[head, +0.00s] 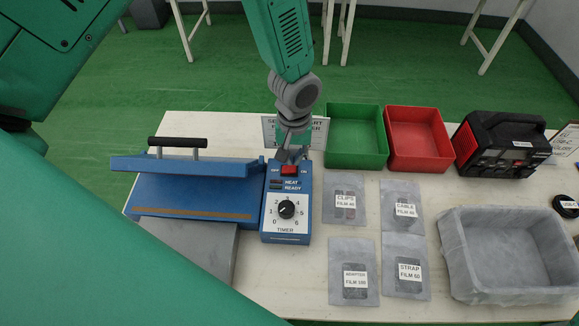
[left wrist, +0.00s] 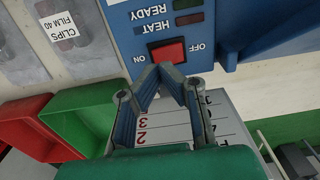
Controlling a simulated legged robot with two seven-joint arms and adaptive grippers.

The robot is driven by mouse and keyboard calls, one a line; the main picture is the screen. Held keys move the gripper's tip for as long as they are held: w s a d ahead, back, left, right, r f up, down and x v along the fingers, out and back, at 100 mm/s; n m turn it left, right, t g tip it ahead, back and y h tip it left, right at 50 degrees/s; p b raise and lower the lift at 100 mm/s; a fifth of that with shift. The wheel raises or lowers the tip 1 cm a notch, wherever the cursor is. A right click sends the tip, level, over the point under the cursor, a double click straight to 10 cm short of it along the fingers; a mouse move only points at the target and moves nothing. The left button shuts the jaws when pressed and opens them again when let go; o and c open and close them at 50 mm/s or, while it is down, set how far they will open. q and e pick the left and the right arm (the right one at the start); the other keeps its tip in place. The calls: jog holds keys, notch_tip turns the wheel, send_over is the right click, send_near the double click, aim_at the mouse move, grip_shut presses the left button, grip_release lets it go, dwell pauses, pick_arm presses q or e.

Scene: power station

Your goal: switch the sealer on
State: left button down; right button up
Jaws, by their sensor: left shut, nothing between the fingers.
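The blue sealer has a raised press arm (head: 190,166) at left and a control box (head: 287,237) at right. On the box is a red rocker switch (head: 289,170) between OFF and ON labels; it also shows in the left wrist view (left wrist: 168,51). I cannot tell which way it is rocked. The HEAT and READY lamps (left wrist: 189,11) look dark. A black timer knob (head: 286,209) sits below. My left gripper (head: 284,154) is shut and empty, its fingertips right at the switch; contact is unclear. My right gripper is not in view.
A sign (head: 317,133) stands behind the box. Green (head: 357,163) and red (head: 421,166) bins, a black device (head: 497,145), several labelled film pouches (head: 350,256) and a grey tub (head: 508,294) occupy the table to the right. Narrow bare table lies between box and pouches.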

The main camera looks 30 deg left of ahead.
aim_at(293, 168)
pick_arm(q)
jog(key=shift+f+b, duration=0.9)
jog(key=shift+f, duration=0.6)
dwell(0.6)
notch_tip(293, 168, up, 7)
jog(key=p, duration=0.6)
jog(key=shift+r, duration=0.1)
dwell(0.5)
